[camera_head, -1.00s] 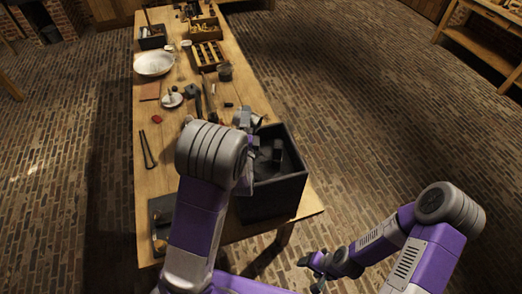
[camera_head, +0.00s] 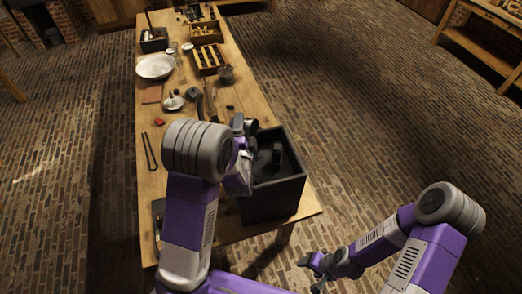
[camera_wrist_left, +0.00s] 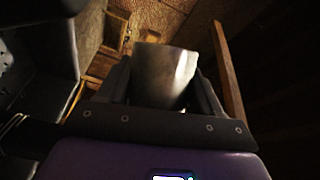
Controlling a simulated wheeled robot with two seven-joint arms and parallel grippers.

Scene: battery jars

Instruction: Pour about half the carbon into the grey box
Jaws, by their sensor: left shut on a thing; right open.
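The grey box (camera_head: 272,202) is a dark, open-topped box at the near right end of the table. A dark block-like shape (camera_head: 277,156) shows inside it; I cannot tell whether it is carbon. My left gripper (camera_head: 246,127) is by the box's far left corner, partly hidden by its own arm. In the left wrist view it is shut on a pale grey, cup-like vessel (camera_wrist_left: 164,76). The vessel's contents and tilt cannot be made out. My right gripper (camera_head: 313,267) is open and empty, low beyond the table's near right end.
The wooden table (camera_head: 239,92) also bears a white bowl (camera_head: 155,66), a slotted wooden rack (camera_head: 209,60), a dark cup (camera_head: 226,74), a small white dish (camera_head: 174,103) and black tongs (camera_head: 150,151). The floor right of the table is clear.

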